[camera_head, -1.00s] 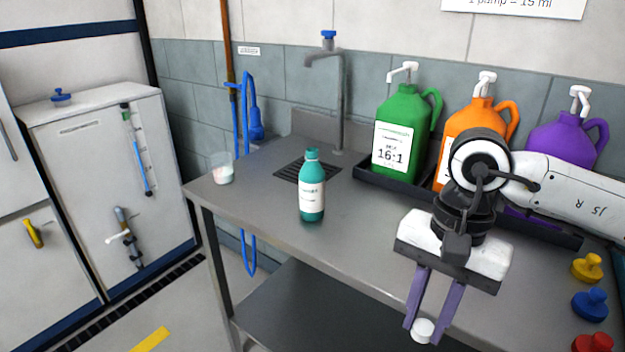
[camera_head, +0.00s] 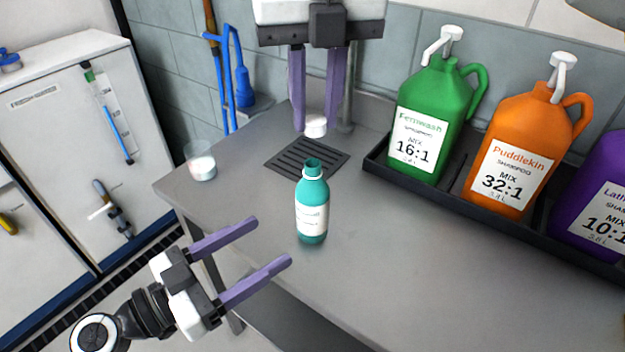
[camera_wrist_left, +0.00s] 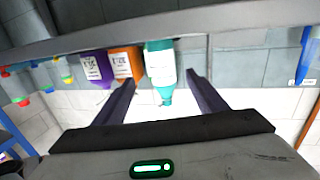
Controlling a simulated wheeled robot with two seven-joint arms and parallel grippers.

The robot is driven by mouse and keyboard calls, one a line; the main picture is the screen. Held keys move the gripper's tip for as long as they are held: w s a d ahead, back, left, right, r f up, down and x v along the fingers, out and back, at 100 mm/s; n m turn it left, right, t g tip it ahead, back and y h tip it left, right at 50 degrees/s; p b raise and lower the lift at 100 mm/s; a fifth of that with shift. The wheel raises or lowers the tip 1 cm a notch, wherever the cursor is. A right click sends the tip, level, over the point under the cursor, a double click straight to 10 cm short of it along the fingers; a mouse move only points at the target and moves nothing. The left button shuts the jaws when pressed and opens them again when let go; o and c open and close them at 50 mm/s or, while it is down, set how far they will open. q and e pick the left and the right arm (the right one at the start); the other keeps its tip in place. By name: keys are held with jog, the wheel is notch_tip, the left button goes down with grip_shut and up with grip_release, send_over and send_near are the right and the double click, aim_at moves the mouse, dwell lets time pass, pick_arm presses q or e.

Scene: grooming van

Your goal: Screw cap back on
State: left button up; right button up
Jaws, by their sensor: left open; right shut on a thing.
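An open teal bottle (camera_head: 312,205) with a white label stands upright on the grey counter (camera_head: 400,270). Its neck is bare. My right gripper (camera_head: 316,122) comes down from the top and is shut on the white cap (camera_head: 316,126), which appears above and behind the bottle's mouth, apart from it. My left gripper (camera_head: 273,242) is open at the counter's front edge, its fingers pointing toward the bottle without touching it. In the left wrist view the bottle (camera_wrist_left: 160,68) appears upside down between the open fingers (camera_wrist_left: 160,92), beyond them.
A cup (camera_head: 202,167) with white content stands at the counter's left end. A drain grate (camera_head: 300,158) lies behind the bottle. Green (camera_head: 428,120), orange (camera_head: 525,150) and purple (camera_head: 600,205) pump jugs stand in a black tray (camera_head: 375,168) at right. The counter's front right is clear.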

aim_at(315, 206)
pick_arm(q)
jog(key=shift+w+r, duration=0.3)
jog(key=shift+w, duration=0.4)
pick_arm(e)
jog(key=shift+w+a+r+m, duration=0.15)
jog(key=shift+w+m, duration=0.15)
jog(key=shift+w, duration=0.45)
jog(key=shift+s+r, duration=0.2)
jog(key=shift+s, duration=0.3)
pick_arm(q)
jog(key=shift+w+d+r, duration=0.1)
jog(key=shift+d, duration=0.35)
pick_arm(e)
jog(key=shift+w+f, duration=0.1)
pick_arm(q)
jog(key=x, duration=1.1)
jog(key=shift+c, duration=0.5)
jog(key=c, duration=1.5)
pick_arm(e)
jog(key=shift+w+f, duration=0.1)
jog(key=shift+f, duration=2.4)
